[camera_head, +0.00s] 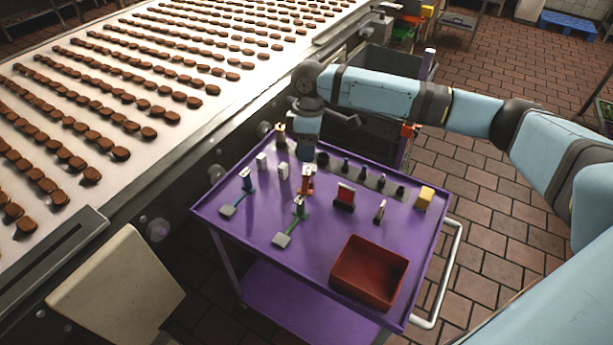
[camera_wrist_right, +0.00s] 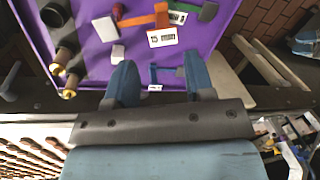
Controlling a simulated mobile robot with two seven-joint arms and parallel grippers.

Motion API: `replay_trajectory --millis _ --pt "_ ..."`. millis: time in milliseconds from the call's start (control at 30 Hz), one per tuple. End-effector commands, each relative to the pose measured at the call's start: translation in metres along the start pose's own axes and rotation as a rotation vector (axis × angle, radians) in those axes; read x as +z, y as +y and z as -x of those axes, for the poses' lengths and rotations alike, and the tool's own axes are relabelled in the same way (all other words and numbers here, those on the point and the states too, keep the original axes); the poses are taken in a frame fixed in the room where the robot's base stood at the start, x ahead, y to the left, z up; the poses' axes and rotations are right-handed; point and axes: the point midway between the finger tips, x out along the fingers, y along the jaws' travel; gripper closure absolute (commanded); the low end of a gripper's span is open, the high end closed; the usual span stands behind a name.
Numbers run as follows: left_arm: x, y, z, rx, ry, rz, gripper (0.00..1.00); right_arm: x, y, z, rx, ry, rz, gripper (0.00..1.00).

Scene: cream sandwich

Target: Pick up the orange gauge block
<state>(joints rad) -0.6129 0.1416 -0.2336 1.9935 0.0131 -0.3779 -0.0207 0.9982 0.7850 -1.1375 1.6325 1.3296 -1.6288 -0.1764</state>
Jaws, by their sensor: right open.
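The orange gauge block (camera_head: 307,187) stands near the middle of the purple cart top, with a pale tag on it. An orange piece with a white label also shows in the right wrist view (camera_wrist_right: 162,17), near the top edge, beyond the fingertips. My right gripper (camera_head: 307,136) is over the far part of the cart, behind the orange block in the head view. My left gripper is not in view.
On the cart (camera_head: 222,211) are green-handled tools (camera_head: 290,232), white blocks (camera_head: 283,169), a red-and-black piece (camera_head: 344,196), a yellow block (camera_head: 425,197) and a red bin (camera_head: 370,270). Several dark pegs line the back. A conveyor (camera_head: 60,95) with brown sweets runs alongside.

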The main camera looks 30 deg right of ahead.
Motion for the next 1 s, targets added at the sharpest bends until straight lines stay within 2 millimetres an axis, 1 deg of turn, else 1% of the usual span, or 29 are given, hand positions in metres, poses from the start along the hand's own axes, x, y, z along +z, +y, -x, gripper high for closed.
replay_trajectory --millis 33,100,267,367,500,600,700,867,900,967,1000 --pt "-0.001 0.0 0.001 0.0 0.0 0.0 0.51 0.0 0.0 -0.008 -0.001 -0.001 0.0 0.51" --pt "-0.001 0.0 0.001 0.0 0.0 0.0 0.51 0.0 0.0 -0.015 0.0 -0.001 0.001 0.51" --pt "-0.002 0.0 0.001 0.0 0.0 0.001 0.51 -0.001 -0.001 -0.024 0.0 0.001 0.001 0.51" --pt "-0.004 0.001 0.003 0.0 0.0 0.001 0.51 -0.002 -0.003 -0.037 -0.001 0.0 0.001 0.51" --pt "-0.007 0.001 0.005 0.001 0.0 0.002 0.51 -0.004 -0.004 -0.059 0.0 -0.001 0.001 0.51" --pt "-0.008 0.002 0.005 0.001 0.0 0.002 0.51 -0.003 -0.004 -0.069 0.001 -0.001 0.0 0.51" --pt "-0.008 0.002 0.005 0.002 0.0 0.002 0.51 -0.004 -0.004 -0.073 0.002 0.001 0.001 0.51" --pt "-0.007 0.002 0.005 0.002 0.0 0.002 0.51 -0.004 -0.004 -0.073 0.002 0.002 0.001 0.51" --pt "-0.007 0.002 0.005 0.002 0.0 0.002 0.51 -0.004 -0.004 -0.073 0.002 0.002 0.001 0.53" --pt "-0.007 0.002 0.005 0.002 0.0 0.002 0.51 -0.004 -0.004 -0.073 0.002 0.002 0.001 0.67" --pt "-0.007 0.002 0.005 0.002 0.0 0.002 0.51 -0.004 -0.004 -0.073 0.001 0.001 0.001 0.76"
